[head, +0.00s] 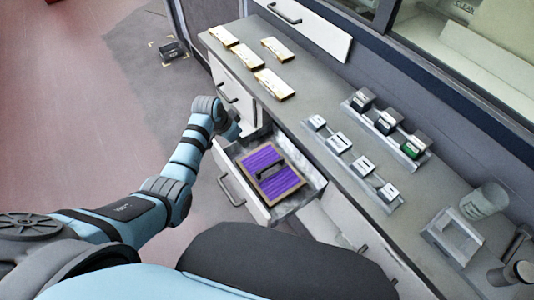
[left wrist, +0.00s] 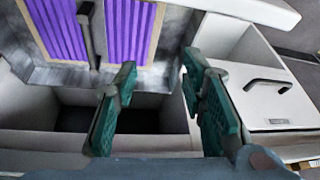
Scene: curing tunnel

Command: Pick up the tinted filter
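The tinted filter (head: 267,172) is a purple pleated panel in a tan frame with a dark handle across its middle. It lies in an open drawer (head: 255,208) below the counter. In the left wrist view the filter (left wrist: 62,25) shows at the upper left, its handle (left wrist: 88,35) running up and down. My left gripper (left wrist: 159,68) has two green fingers spread apart with nothing between them. It is beside the filter, not touching it. In the head view the arm's end is at the drawer's upper left corner. My right gripper is not in view.
The counter (head: 325,95) holds several pale gold blocks (head: 274,84) at the far end, racks of small boxes (head: 386,122) and a glass jar (head: 484,201) at right. Other drawer fronts with handles (head: 230,94) flank the open drawer. A small dark box (head: 172,52) stands on the floor.

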